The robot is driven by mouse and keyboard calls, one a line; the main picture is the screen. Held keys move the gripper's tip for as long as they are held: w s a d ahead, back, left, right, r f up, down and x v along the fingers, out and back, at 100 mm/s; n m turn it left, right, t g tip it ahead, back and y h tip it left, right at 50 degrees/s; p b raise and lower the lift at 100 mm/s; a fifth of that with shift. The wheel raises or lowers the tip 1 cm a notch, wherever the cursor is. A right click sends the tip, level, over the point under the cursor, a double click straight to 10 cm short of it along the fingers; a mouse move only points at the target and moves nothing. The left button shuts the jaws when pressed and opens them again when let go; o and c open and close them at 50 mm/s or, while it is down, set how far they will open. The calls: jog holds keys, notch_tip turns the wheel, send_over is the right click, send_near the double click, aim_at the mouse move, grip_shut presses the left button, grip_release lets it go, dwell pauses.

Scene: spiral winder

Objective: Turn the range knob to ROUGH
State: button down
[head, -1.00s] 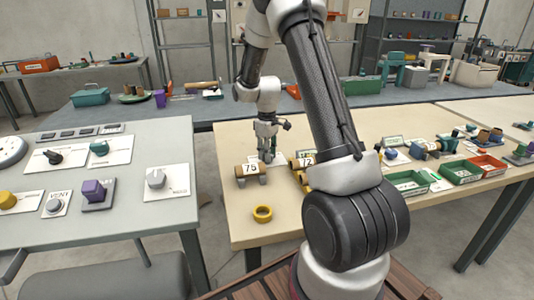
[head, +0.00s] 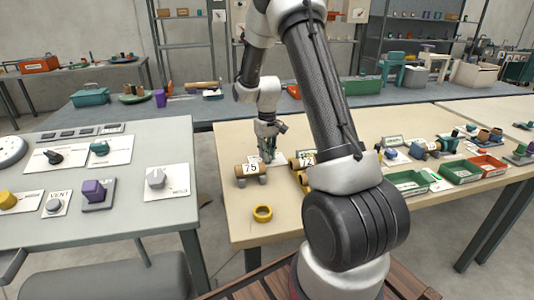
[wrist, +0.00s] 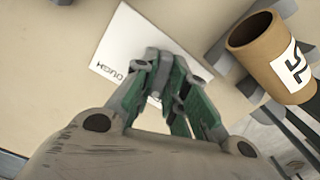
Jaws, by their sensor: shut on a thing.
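The white card of the range knob (wrist: 122,38) lies on the beige table under my gripper in the wrist view. In the head view my gripper (head: 267,157) is low over the table, just behind a brown roll marked 75 (head: 250,170).
Green trays (head: 410,182) are at right. A grey panel table (head: 120,205) with other knobs is at left.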

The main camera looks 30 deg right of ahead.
jog(key=m, duration=0.6)
jog(key=shift+m, duration=0.3)
jog(key=m, duration=0.6)
jog(key=shift+m, duration=0.4)
jog(key=c, duration=1.4)
grip_release()
jog(key=shift+c, duration=0.2)
notch_tip(320, 180, up, 12)
